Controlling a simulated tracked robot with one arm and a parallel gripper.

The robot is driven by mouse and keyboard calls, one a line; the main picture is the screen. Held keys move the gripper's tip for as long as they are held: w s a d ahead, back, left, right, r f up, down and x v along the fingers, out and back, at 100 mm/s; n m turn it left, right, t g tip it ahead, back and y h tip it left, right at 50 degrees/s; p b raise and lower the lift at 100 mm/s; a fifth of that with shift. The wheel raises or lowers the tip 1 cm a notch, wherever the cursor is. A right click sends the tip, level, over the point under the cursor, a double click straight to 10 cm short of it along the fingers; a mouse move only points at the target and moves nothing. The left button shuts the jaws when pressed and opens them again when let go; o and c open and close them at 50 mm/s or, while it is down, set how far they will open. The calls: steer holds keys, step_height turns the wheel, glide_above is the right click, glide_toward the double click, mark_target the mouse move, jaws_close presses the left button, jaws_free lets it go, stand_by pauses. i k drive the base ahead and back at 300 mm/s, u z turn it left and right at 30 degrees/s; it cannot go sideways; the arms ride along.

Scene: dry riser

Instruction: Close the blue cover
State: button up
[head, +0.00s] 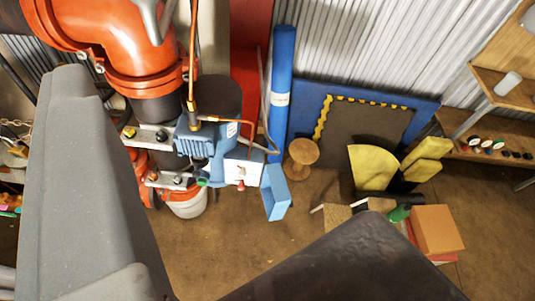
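The blue cover (276,192) is a small light-blue box-shaped lid. It hangs open and tilted beside the white front (243,167) of a blue-grey motor unit (206,139), at its lower right. A large grey part of mine fills the left side and a dark part of mine fills the bottom middle. They stand apart, and neither touches the cover. I cannot make out fingertips clearly, so whether my gripper is open or shut is unclear. Nothing is seen held.
Orange-red pipework (120,45) stands at the upper left, with thin copper tubes running to the unit. A blue roll (281,90) leans on the corrugated wall behind. Brown floor lies clear below the cover.

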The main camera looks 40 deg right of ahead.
mark_target(275, 192)
steer(key=u, duration=0.8)
steer(key=k, duration=1.75)
steer(key=z, duration=1)
steer(key=i, duration=1)
steer(key=u, duration=0.05)
